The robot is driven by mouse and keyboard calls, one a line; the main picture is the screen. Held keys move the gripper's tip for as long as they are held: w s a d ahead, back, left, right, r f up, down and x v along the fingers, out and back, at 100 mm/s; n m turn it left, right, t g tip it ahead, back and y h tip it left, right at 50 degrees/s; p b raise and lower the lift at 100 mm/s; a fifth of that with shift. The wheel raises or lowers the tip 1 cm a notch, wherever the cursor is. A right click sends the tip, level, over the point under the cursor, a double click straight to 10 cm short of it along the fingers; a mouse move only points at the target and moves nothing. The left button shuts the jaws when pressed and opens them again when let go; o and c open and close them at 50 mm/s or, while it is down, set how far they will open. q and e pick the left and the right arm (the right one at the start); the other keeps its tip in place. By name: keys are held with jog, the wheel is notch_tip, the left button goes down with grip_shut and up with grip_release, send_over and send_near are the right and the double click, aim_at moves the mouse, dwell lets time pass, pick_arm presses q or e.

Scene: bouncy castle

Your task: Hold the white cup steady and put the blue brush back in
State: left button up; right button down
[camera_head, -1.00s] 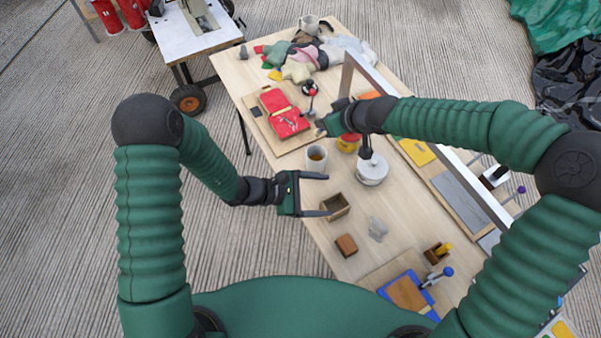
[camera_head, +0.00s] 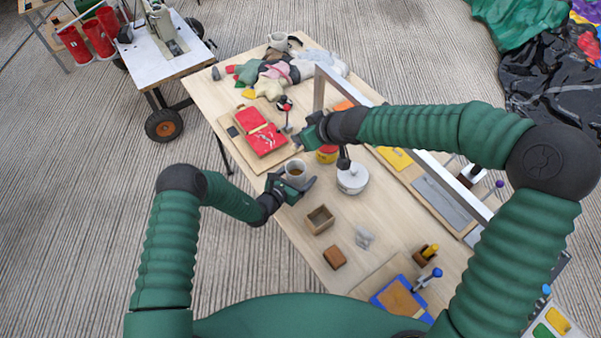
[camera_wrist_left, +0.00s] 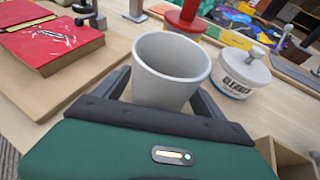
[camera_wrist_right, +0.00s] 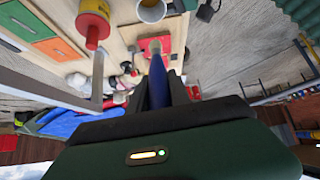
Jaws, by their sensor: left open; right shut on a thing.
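The white cup (camera_head: 296,171) stands upright on the wooden table; in the left wrist view (camera_wrist_left: 171,72) it looks empty inside. My left gripper (camera_head: 297,186) is open, with one finger on either side of the cup's lower part; I cannot tell whether they touch it. My right gripper (camera_head: 305,134) is up above the table beyond the cup. In the right wrist view it is shut on the blue brush (camera_wrist_right: 157,82), whose blue part shows between the fingers. The brush is hardly visible in the head view. The cup also shows in the right wrist view (camera_wrist_right: 151,11).
A lidded white pot (camera_head: 352,179) and a red-and-yellow tin (camera_head: 327,154) stand right of the cup. A red book (camera_head: 262,137) lies on a board beyond. An open wooden box (camera_head: 319,219) and brown block (camera_head: 335,257) are nearer. A metal frame (camera_head: 319,88) rises behind.

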pick_arm(q)
jog(key=shift+w+d+f, duration=0.25)
jog(key=shift+w+d, duration=0.05)
jog(key=shift+w, duration=0.25)
pick_arm(e)
jog(key=shift+a, duration=0.2)
pick_arm(q)
jog(key=shift+c, duration=0.2)
